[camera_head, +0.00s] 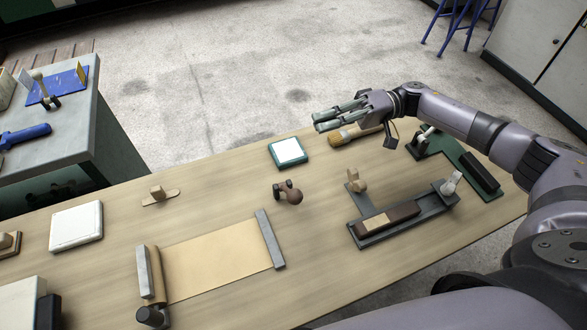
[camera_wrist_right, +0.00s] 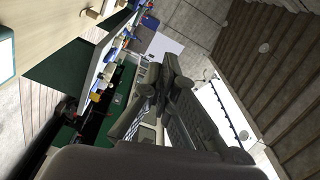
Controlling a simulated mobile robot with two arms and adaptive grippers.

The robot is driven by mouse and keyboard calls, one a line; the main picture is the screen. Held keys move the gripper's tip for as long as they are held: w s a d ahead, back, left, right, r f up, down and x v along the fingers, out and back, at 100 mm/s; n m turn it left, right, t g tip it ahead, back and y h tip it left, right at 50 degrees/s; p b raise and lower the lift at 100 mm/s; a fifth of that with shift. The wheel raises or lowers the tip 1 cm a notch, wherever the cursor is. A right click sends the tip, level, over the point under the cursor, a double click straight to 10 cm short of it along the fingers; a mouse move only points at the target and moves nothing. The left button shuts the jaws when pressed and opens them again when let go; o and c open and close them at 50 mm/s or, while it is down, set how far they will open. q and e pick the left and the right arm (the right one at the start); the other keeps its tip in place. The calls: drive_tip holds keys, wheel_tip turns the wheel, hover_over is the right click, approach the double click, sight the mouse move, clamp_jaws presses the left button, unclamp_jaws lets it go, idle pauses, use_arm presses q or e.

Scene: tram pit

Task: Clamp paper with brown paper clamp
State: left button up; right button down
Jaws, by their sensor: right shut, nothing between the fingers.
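A tan sheet of paper (camera_head: 215,262) lies flat on the wooden table. A grey bar (camera_head: 270,240) lies along its right end, and another grey bar (camera_head: 144,273) with a brown roll beside it stands at its left end. A small brown piece with dark rounded ends (camera_head: 287,192) sits behind the sheet; I cannot tell if it is the clamp. My right gripper (camera_head: 322,119) is shut and empty, above the table's back edge, well apart from the paper. It also shows in the right wrist view (camera_wrist_right: 150,95). My left gripper is out of view.
A dark tool with a brown block (camera_head: 388,218) lies right of the sheet. A brush (camera_head: 350,135), a teal-framed pad (camera_head: 288,152), a white pad (camera_head: 76,225) and a wooden-handled piece (camera_head: 158,194) are also on the table. A second bench (camera_head: 120,140) stands left.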

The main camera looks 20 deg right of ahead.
sight(289, 192)
wheel_tip(289, 192, down, 8)
drive_tip(key=a+b, duration=0.1)
drive_tip(key=b, duration=0.7)
drive_tip(key=a, duration=0.3)
drive_tip(key=a+p, duration=0.1)
drive_tip(key=a, duration=0.2)
drive_tip(key=s+a+p, duration=0.1)
drive_tip(key=a, duration=0.1)
drive_tip(key=shift+a, duration=0.4)
drive_tip(key=shift+s+a+f, duration=0.15)
drive_tip(key=shift+s+f, duration=0.05)
drive_tip(key=shift+s, duration=0.05)
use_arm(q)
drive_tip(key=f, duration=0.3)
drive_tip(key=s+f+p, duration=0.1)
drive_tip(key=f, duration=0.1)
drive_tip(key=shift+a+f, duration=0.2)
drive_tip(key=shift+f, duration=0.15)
use_arm(e)
drive_tip(key=s, duration=0.1)
drive_tip(key=s+d+f, duration=0.1)
drive_tip(key=s, duration=0.1)
drive_tip(key=shift+d, duration=0.1)
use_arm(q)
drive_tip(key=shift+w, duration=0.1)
